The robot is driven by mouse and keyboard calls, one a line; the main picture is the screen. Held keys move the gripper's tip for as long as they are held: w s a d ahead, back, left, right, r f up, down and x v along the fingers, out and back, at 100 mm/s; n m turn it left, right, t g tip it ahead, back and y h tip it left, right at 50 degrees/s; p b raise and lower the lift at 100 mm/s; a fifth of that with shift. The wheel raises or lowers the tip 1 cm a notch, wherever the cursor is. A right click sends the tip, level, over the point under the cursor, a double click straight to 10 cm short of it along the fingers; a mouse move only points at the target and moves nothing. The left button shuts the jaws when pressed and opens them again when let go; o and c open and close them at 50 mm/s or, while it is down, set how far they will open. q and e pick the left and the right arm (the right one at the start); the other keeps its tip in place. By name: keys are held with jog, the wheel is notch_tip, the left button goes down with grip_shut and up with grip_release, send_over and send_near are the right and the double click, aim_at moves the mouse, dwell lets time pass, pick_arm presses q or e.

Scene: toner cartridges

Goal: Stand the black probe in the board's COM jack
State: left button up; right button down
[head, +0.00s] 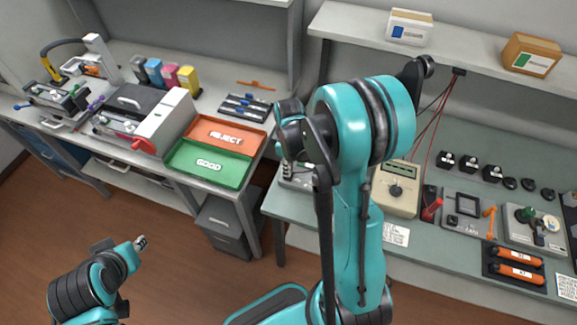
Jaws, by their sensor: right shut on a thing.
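My right arm rises large through the middle of the head view, and its gripper (291,137) shows small and dark left of the teal elbow, over the bench. It is shut; the black probe in it cannot be made out clearly. A black lead (434,102) runs from the shelf edge down behind my arm. A grey board (296,184) lies on the bench, mostly covered by my arm; its COM jack cannot be made out. The red probe (432,210) stands beside the beige meter (397,190). My left gripper (140,243) is low at left, away from both benches; its finger gap is too small to judge.
The right bench holds black knobs and caps, a grey fixture (535,228) and a tray of orange cylinders (515,272). Boxes stand on the shelf (465,54) above. The left bench carries a red REJECT tray (226,135), a green GOOD tray (208,164) and toner cartridges.

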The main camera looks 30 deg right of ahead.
jog(key=shift+f+b, duration=0.2)
jog(key=shift+b, duration=0.1)
dwell(0.4)
jog(key=c, duration=1.3)
grip_release()
jog(key=shift+c, duration=0.2)
jog(key=shift+r, duration=0.15)
notch_tip(320, 180, up, 12)
jog(key=shift+f, duration=0.1)
jog(key=s+a+m+t+b, duration=0.5)
jog(key=s+a+m+t, duration=0.2)
jog(key=s+a, duration=0.3)
jog(key=shift+s+a+f+m, duration=0.3)
jog(key=shift+s+f+m, duration=0.15)
jog(key=shift+s+m, duration=0.1)
